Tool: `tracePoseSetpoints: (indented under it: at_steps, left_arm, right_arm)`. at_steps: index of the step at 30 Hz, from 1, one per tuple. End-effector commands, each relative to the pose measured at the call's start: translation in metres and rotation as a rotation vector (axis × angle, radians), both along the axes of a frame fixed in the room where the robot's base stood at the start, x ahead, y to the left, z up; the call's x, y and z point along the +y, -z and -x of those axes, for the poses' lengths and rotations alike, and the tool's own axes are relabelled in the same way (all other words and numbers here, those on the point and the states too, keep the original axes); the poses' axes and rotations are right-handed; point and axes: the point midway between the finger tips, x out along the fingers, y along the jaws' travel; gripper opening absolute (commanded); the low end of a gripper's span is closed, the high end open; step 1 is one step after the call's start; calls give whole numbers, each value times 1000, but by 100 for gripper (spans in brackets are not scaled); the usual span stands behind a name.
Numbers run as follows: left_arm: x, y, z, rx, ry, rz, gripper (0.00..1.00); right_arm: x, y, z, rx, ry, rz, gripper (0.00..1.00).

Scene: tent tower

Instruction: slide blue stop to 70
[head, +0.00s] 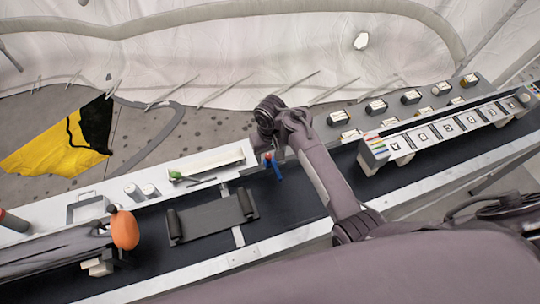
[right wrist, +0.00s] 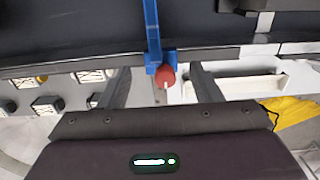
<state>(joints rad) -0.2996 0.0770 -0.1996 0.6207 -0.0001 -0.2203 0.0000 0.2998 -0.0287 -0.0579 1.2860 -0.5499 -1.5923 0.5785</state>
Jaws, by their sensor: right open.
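The blue stop (head: 274,166) is a narrow upright piece at the far rail of the dark conveyor in the head view. In the right wrist view the blue stop (right wrist: 153,40) shows as a long blue bar with a blue block and a red knob (right wrist: 165,76) at its near end. My right gripper (right wrist: 161,84) is open, with one finger on each side of the knob and a visible gap on both sides. In the head view my right gripper (head: 269,153) is above the far rail at the stop, partly hidden by its own wrist. No scale number is legible.
A dark flat carrier (head: 212,218) lies on the belt left of the stop. A white tray (head: 215,161) is on the far rail. A white box row (head: 455,126) is at right, beside several small boxes.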

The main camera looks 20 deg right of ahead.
Motion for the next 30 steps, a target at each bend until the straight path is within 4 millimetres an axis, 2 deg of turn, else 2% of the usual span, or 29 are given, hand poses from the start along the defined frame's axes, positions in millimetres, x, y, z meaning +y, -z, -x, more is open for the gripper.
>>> tracePoseSetpoints:
  at_steps: [6, 15, 28, 30]
  left_arm:
    - [-2, -5, -1, -2, 0, 2, 0]
    - [0, -5, -1, -1, 1, -1, 0]
    - [3, -5, 0, 0, 2, -3, 0]
    - [3, -5, 0, 0, 2, -3, 0]
  right_arm:
    - [0, 21, -1, -1, 0, 1, 58]
    - [0, 25, -1, -3, 1, -1, 58]
    - [0, 25, -1, -2, 1, -1, 3]
    - [0, 25, -1, -2, 1, -1, 0]
